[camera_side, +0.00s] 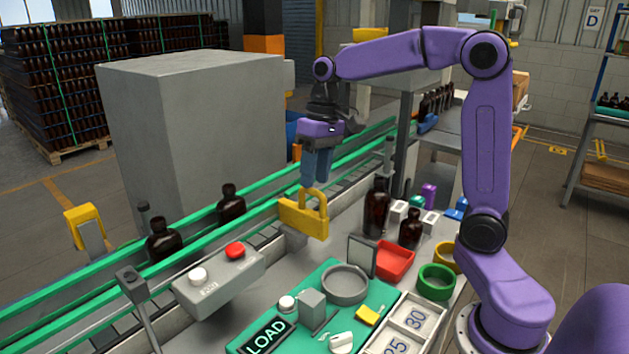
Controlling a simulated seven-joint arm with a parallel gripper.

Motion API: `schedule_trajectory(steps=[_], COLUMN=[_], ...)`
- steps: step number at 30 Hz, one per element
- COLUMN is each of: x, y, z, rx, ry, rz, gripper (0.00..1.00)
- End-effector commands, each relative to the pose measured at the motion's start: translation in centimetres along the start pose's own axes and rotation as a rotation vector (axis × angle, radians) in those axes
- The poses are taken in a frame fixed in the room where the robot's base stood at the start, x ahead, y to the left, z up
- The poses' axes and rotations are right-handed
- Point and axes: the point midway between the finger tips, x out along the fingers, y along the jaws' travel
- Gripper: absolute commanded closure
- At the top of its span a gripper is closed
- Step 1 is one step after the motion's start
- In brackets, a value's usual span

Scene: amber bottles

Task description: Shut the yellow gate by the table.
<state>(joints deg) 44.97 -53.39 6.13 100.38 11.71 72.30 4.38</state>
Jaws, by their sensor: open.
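The yellow gate (306,222), a thick plate with a loop-shaped handle on top, is at the table-side edge of the bottle conveyor, in the middle of the view. I cannot tell how far it is swung. My gripper (314,184) points down right above the gate, its blue fingers at the handle. The jaws are open. The fingertips overlap the handle in this view, and I cannot tell whether they touch it or straddle it.
Two amber bottles (232,204) stand on the conveyor between green rails (137,235). A control box (218,280) with white and red buttons sits left of the gate. More amber bottles (376,208), a red tray (395,261) and a green LOAD panel (330,280) crowd the table.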

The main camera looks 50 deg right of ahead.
Motion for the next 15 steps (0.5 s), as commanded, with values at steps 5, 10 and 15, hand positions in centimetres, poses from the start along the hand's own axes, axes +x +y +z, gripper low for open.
schedule_trajectory(steps=[5, 10, 15], x=[1.7, 2.1, 2.1], y=[0.0, 0.0, 0.0], z=[0.0, 0.0, 0.0], rx=[0.000, 0.000, 0.000], ry=[-0.002, 0.001, 0.001], rz=[0.000, 0.000, 0.000], gripper=[0.58, 0.58, 0.58])
